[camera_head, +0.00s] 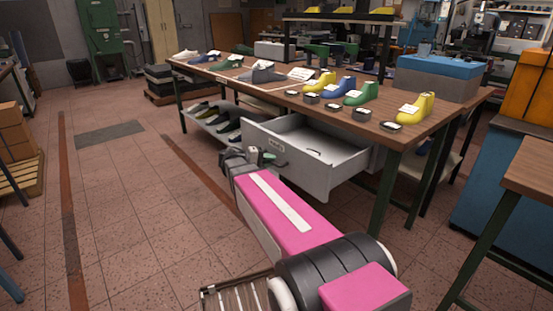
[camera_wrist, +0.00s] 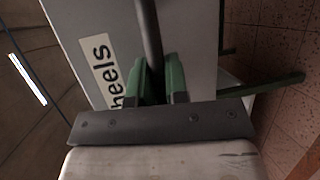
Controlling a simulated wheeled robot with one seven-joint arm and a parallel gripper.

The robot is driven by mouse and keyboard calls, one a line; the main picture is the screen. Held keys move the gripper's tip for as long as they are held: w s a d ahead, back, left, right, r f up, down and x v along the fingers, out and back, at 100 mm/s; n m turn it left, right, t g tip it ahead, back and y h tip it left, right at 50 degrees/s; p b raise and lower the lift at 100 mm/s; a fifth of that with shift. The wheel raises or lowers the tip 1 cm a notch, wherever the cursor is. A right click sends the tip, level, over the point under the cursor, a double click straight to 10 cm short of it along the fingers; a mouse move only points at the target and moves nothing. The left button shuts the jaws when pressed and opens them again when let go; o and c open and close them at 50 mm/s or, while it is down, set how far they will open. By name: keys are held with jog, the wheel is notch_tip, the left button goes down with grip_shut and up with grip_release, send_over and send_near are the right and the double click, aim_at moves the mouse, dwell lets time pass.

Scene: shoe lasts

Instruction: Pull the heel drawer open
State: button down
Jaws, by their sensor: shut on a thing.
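The grey heel drawer (camera_head: 319,172) is pulled well out from under the wooden table in the head view, its inside showing. A white label sits on its front; in the wrist view the label (camera_wrist: 97,66) reads "heels". A dark bar handle (camera_wrist: 149,32) runs down the drawer front (camera_wrist: 190,40) there. My gripper (camera_wrist: 161,78) has its green fingers on either side of the handle, shut on it. In the head view my gripper (camera_head: 262,158) is at the drawer front, partly hidden by my wrist.
The wooden table (camera_head: 240,84) bears colored shoe lasts, including a yellow one (camera_head: 415,109), and small dark pieces. Shoes lie on a lower shelf (camera_head: 202,116) left of the drawer. A second table (camera_head: 530,170) stands at the right. The tiled floor (camera_head: 120,210) at left is clear.

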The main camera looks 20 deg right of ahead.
jog(key=shift+a, duration=0.25)
jog(key=c, duration=1.1)
grip_release()
jog(key=a, duration=0.3)
jog(key=a+r, duration=0.1)
jog(key=a, duration=0.3)
jog(key=a+r, duration=0.1)
jog(key=a, duration=0.2)
jog(key=shift+w+a, duration=0.25)
jog(key=shift+a, duration=0.05)
jog(key=shift+d+f, duration=0.1)
jog(key=s+f+y, duration=0.4)
jog(key=f+y, duration=0.1)
jog(key=f, duration=0.1)
jog(key=s+f+y, duration=0.4)
jog(key=f+y, duration=0.1)
jog(key=f, duration=0.1)
jog(key=s+a+f+t+y, duration=0.1)
jog(key=s+f+y, duration=0.4)
jog(key=f, duration=0.2)
jog(key=shift+a+y, duration=0.1)
jog(key=shift+y, duration=0.3)
